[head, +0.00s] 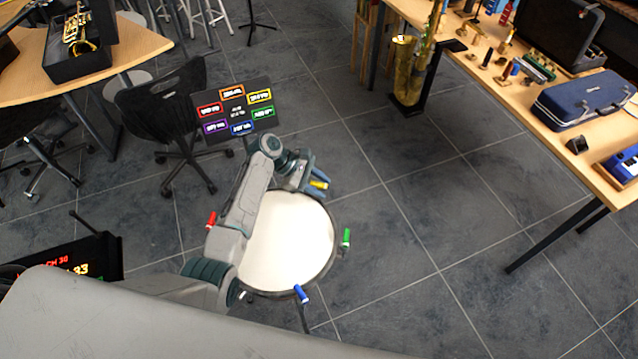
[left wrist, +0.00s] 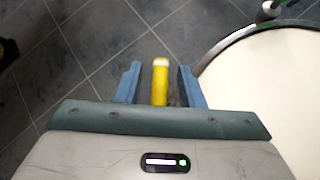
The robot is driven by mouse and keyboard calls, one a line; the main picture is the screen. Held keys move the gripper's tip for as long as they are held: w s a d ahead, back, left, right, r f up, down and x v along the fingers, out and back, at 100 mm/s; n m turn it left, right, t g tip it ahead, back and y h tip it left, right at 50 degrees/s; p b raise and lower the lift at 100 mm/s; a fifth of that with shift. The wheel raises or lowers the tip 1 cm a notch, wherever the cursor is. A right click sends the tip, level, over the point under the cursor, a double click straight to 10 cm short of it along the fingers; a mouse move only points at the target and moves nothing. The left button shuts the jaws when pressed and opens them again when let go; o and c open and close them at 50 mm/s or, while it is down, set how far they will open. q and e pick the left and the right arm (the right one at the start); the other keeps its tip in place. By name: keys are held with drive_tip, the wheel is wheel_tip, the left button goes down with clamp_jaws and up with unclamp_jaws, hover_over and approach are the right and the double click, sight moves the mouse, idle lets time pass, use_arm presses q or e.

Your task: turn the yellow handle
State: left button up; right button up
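The yellow handle (head: 319,185) sticks out at the upper right rim of a round drum with a white head (head: 285,250). In the left wrist view the handle (left wrist: 160,85) is a short yellow rod with a pale tip. My left gripper (head: 314,187) is at the handle. Its two blue fingers stand on either side of the rod, with a narrow gap on each side (left wrist: 160,68). The gripper is open around it. The handle's base is hidden behind the gripper body in the wrist view. My right gripper is not in view.
The drum also carries a red handle (head: 211,221), a green handle (head: 347,237) and a blue handle (head: 301,293). A dark board with coloured labels (head: 236,112) stands behind it. A table with instruments (head: 588,150) is at the right. The floor between is clear.

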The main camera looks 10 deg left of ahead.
use_arm(q)
clamp_jaws()
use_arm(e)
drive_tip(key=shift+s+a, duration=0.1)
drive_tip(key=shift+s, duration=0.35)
use_arm(q)
drive_tip(key=shift+w, duration=0.1)
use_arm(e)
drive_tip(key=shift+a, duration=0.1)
use_arm(q)
drive_tip(key=m+g, duration=0.2)
drive_tip(key=m, duration=0.1)
drive_tip(key=shift+g, duration=0.3)
drive_tip(key=shift+m+g+y+b, duration=0.8)
drive_tip(key=shift+m+g, duration=0.8)
drive_tip(key=shift+m, duration=0.7)
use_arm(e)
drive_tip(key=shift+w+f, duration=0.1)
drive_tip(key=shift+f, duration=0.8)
use_arm(q)
unclamp_jaws()
